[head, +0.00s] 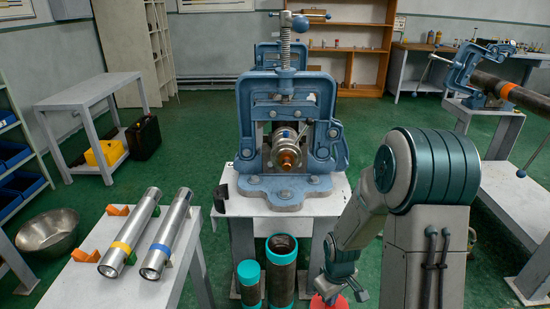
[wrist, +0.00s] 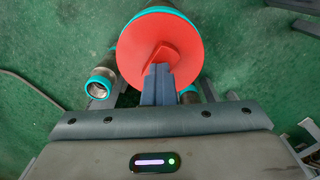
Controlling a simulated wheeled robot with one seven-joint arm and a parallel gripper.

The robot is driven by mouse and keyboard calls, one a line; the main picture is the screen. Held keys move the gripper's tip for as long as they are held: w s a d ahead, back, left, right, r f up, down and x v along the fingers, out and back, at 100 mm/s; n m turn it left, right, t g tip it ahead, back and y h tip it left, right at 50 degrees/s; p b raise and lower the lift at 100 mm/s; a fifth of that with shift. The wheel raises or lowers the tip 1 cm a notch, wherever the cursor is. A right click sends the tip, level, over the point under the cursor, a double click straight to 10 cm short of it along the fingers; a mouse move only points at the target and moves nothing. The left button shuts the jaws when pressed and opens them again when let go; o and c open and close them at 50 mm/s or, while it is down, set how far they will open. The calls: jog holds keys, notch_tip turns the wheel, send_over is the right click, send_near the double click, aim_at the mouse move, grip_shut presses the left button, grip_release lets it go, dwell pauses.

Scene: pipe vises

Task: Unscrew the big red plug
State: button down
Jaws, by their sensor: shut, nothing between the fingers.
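The big red plug (wrist: 150,40) is a wide round disk with a raised red tab across its middle. It sits in a teal-rimmed end, and the pipe below is mostly hidden by the disk. In the head view only a sliver of the red plug (head: 327,301) shows at the bottom edge. My gripper (wrist: 158,69) is shut, its blue-grey fingers together and empty. The fingertips overlap the near end of the tab in the wrist view; I cannot tell whether they touch. In the head view my gripper (head: 343,284) points down above the plug.
Two teal-collared pipes (head: 249,277) (head: 281,257) stand left of the plug. A blue pipe vise (head: 286,185) stands on a white bench behind them. A white table (head: 119,287) at left holds two silver tubes (head: 133,232) (head: 168,234). Green floor is open between the tables.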

jog(key=n+p, duration=0.1)
jog(key=n, duration=0.2)
jog(key=shift+r+n, duration=0.15)
jog(key=shift+n, duration=0.25)
jog(key=shift+n+p, duration=0.5)
jog(key=shift+n, duration=0.7)
jog(key=c, duration=1.8)
grip_release()
jog(key=shift+c, duration=0.2)
notch_tip(320, 180, up, 2)
jog(key=shift+r+p, duration=0.1)
jog(key=shift+p, duration=1)
